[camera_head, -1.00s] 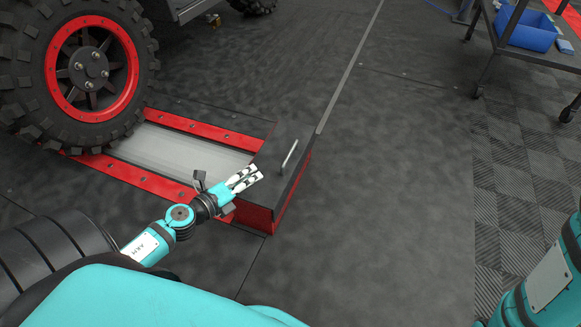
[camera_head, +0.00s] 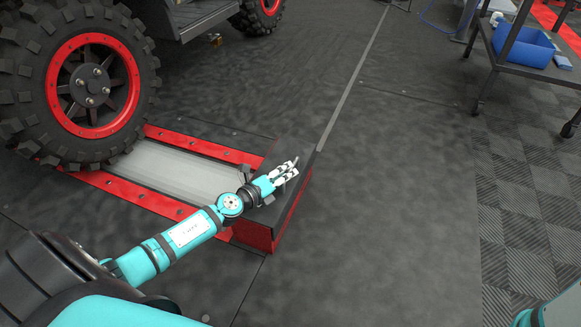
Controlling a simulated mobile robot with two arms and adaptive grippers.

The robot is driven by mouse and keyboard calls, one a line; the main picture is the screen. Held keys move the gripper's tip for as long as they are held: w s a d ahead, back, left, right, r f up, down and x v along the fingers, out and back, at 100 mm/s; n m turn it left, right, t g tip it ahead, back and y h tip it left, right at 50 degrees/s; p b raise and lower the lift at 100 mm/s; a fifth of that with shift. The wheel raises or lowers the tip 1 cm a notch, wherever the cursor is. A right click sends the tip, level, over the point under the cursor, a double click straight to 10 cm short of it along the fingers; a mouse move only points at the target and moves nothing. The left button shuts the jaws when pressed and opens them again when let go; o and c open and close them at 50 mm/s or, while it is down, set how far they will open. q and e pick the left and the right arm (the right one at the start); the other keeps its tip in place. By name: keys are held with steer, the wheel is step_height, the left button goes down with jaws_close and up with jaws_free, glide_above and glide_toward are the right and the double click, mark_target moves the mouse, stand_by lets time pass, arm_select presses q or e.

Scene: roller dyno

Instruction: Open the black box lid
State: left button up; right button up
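The black box (camera_head: 264,236) with red side panels stands on the floor at the end of the roller bed. Its black lid (camera_head: 302,147) lies flat and shut on top. My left gripper (camera_head: 286,172) is over the lid, at the spot of its light metal handle (camera_head: 294,161). The fingers cover most of the handle, and only a bit shows by the fingertips. Whether they are closed on it or just around it cannot be told. My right gripper is out of view; only a bit of that arm shows at the bottom right corner.
A big off-road tyre (camera_head: 88,84) with a red rim stands by the red-edged roller bed (camera_head: 185,168), left of the box. A wheeled cart (camera_head: 500,66) with a blue bin (camera_head: 526,46) is at the top right. The dark floor (camera_head: 400,200) right of the box is clear.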

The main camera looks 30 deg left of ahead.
mark_target(291, 169)
arm_select(q)
steer(key=shift+x, duration=1.75)
steer(key=shift+a, duration=0.15)
jaws_close()
